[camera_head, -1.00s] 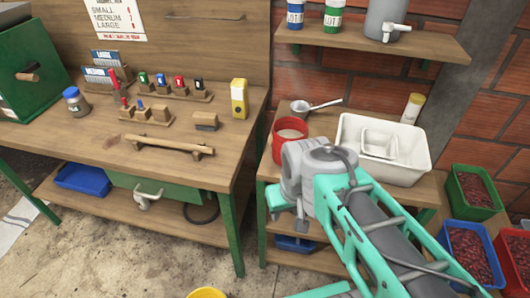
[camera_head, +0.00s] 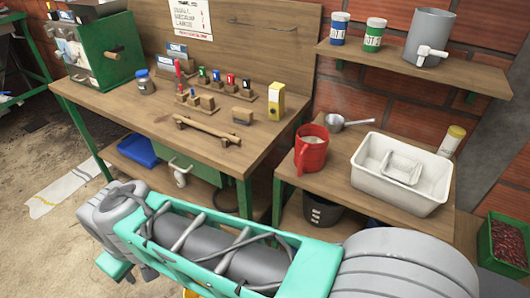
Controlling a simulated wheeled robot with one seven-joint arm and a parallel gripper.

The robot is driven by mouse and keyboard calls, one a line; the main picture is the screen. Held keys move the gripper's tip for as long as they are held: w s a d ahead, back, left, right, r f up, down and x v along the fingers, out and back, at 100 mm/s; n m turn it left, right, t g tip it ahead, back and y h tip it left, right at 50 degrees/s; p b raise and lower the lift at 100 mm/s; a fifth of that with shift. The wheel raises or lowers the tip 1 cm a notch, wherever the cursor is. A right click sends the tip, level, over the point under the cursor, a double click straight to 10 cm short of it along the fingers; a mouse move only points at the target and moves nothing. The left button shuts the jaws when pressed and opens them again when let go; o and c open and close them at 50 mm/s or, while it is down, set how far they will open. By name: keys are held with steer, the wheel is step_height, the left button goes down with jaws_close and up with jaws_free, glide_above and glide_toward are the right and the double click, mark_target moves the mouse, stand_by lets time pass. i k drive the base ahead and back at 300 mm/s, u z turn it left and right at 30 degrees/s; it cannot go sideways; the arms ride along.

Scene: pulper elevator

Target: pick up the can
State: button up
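No single thing is clearly marked as the can. A grey can-like vessel with a white tap (camera_head: 429,38) stands upright on the wall shelf at upper right. Left of it on the shelf are a blue canister (camera_head: 339,29) and a green canister (camera_head: 374,34), both with white labels. A red jug (camera_head: 310,150) stands on the lower right table. My teal and grey arm crosses the bottom of the head view, apart in the picture from the shelf vessels. My gripper's fingertips do not show.
A white basin (camera_head: 380,195) and a small metal pot (camera_head: 335,123) share the red jug's table. The workbench (camera_head: 130,107) at left holds several small tools, a yellow box (camera_head: 276,101) and a green cabinet (camera_head: 112,65). A green crate of red cherries (camera_head: 490,250) stands at lower right.

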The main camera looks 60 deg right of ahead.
mark_target(310, 148)
steer(key=u, duration=0.1)
steer(key=k, duration=0.9)
steer(key=z, duration=0.85)
steer(key=i, duration=0.5)
steer(key=u, duration=0.05)
